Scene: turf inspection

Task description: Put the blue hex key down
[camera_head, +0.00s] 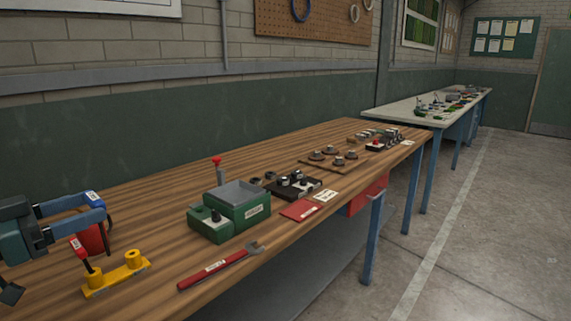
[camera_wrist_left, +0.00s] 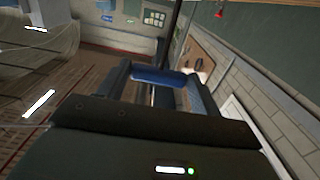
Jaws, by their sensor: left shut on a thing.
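My left gripper (camera_head: 104,209) comes in from the left over the near end of the wooden bench, with its two blue fingers pointing right. It is shut on the blue hex key (camera_head: 95,196), whose blue sleeve with a white label shows at the fingertips; the rest is mostly hidden. In the left wrist view a dark rod (camera_wrist_left: 173,45) extends beyond the blue fingers (camera_wrist_left: 170,78), probably its shaft. A yellow holder (camera_head: 118,274) stands just below and right of the gripper. A red-sleeved key (camera_head: 77,246) stands at its left end. My right gripper is not in view.
A red round object (camera_head: 95,238) is partly hidden behind the fingers. A red-handled wrench (camera_head: 220,266) lies at the bench's front edge. A green box (camera_head: 232,213) stands beyond it. Bare wood (camera_head: 165,225) lies between the holder and the box.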

